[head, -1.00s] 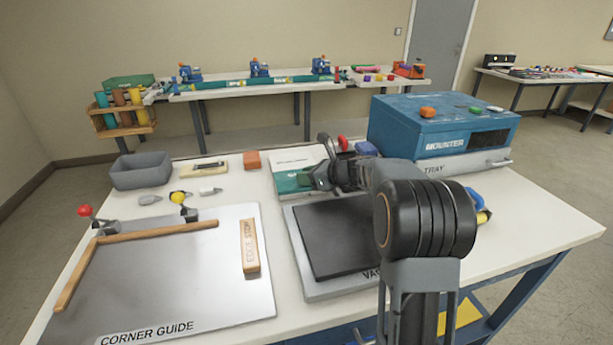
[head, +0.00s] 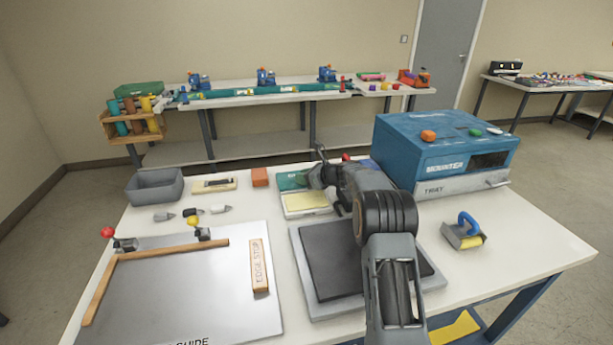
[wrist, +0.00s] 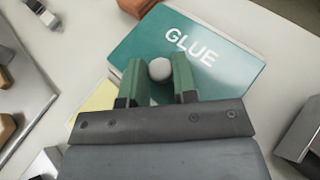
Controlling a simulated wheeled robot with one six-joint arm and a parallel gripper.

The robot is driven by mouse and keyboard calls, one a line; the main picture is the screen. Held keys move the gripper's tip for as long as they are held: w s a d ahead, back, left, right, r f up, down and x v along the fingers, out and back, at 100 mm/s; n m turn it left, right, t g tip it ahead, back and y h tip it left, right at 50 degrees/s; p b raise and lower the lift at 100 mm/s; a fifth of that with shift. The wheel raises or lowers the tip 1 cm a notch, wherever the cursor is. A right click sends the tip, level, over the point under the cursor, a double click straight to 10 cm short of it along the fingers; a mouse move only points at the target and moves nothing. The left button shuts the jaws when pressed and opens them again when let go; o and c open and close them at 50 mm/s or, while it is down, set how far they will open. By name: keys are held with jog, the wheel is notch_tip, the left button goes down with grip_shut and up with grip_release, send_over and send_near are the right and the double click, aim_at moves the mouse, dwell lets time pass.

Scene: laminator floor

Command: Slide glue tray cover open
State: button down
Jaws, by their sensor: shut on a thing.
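The glue tray cover (wrist: 130,50) is a flat teal plate with white GLUE lettering and a round white knob (wrist: 160,69). My gripper (wrist: 158,72) is shut on the knob, one green finger on each side, in the wrist view. In the head view, the teal cover (head: 290,181) lies behind the pale yellow open part of the glue tray (head: 306,203). My gripper (head: 318,174) is over the cover's right side there and hides part of it. A strip of the pale yellow tray (wrist: 92,108) also shows in the wrist view.
The blue mounter (head: 440,150) stands right of my arm. A dark vacuum plate (head: 335,260) lies in front of the tray. A red-brown block (head: 260,177) and a grey bin (head: 155,186) are to the left. A blue-handled tool (head: 465,232) stands at right, with bare table around it.

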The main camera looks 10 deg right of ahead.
jog(key=shift+w, duration=0.4)
jog(key=c, duration=1)
grip_release()
jog(key=shift+o, duration=0.2)
jog(key=v, duration=1.4)
jog(key=shift+b, duration=0.35)
jog(key=shift+f, duration=0.15)
